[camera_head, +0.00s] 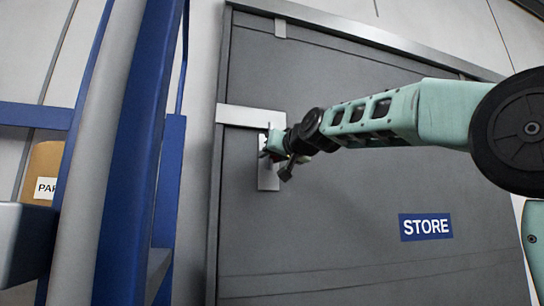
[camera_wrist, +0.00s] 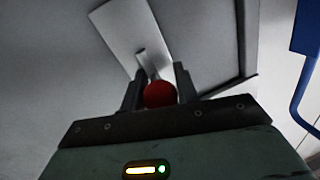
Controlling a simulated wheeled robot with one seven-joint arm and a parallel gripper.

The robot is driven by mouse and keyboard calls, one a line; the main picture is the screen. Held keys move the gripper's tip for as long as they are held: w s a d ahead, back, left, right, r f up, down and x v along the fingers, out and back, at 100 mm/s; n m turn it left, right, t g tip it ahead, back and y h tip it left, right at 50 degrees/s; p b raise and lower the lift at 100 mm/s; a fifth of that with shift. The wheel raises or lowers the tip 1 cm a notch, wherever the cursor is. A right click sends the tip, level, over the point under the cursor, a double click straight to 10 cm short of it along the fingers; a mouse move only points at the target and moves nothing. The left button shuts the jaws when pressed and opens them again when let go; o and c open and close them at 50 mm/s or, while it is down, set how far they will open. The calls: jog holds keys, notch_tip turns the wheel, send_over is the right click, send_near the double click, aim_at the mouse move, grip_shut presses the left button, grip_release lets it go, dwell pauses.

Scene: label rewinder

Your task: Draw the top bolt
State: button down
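The grey door (camera_head: 330,200) has a small silver fitting (camera_head: 280,27) at its top left edge, which may be the top bolt; I cannot tell at this size. Lower down, a silver plate (camera_head: 268,178) stands upright on the door. My gripper (camera_head: 270,150) is in front of this plate and hides its middle. In the wrist view, my gripper's two fingers (camera_wrist: 159,72) stand on either side of a round red knob (camera_wrist: 160,94). A silver stem (camera_wrist: 146,60) runs behind the knob towards the plate (camera_wrist: 125,30). I cannot tell whether the fingers press on the knob.
A wide silver strip (camera_head: 240,115) crosses the door's left edge above the plate. A blue STORE sign (camera_head: 425,227) is on the door's lower right. A blue rack (camera_head: 140,150) with a brown carton (camera_head: 42,165) stands at the left, close to the door.

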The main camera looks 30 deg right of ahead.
jog(key=shift+f+b, duration=2.6)
jog(key=c, duration=1.1)
grip_release()
jog(key=shift+o, duration=0.2)
jog(key=shift+r, duration=0.1)
jog(key=s+b, duration=1.1)
jog(key=s, duration=0.6)
jog(key=shift+s, duration=0.2)
